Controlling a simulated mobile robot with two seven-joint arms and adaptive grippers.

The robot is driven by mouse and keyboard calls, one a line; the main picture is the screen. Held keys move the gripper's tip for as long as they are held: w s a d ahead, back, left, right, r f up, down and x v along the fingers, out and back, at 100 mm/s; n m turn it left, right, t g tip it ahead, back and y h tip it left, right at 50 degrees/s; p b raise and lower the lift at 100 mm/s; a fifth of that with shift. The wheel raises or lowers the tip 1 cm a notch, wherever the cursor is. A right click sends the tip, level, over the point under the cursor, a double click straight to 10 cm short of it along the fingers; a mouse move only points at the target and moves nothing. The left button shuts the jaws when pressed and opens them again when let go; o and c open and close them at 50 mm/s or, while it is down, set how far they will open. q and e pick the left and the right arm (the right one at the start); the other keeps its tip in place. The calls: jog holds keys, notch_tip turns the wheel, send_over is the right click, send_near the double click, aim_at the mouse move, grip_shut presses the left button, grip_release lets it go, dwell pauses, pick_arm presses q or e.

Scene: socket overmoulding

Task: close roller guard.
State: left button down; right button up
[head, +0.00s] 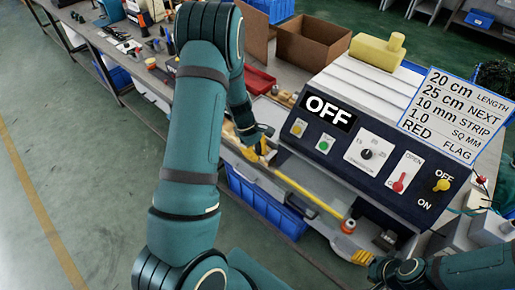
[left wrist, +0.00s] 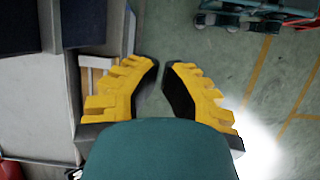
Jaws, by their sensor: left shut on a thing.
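The machine (head: 380,85) stands right of centre in the head view. A yellow bar (head: 310,195) runs along its front edge; I cannot tell whether this is the roller guard. My left gripper (head: 262,148) is at the bar's far left end. In the left wrist view its yellow fingers (left wrist: 162,68) are close together with a narrow gap. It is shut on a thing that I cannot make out. My right gripper (head: 363,257) is partly seen at the machine's lower front corner; whether it is open or shut does not show.
The panel has an OFF display (head: 330,112), a dial (head: 366,154), a red lever (head: 399,184) at the lower end of its OPEN slot and a yellow switch (head: 441,185). Blue bins (head: 270,205) stand below. A cardboard box (head: 312,42) is behind. Floor at left is clear.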

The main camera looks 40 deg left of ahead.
pick_arm(q)
jog(key=d+f, duration=0.4)
jog(key=d, duration=0.2)
jog(key=shift+s+f, duration=0.2)
jog(key=shift+f, duration=0.2)
jog(key=shift+d, duration=0.15)
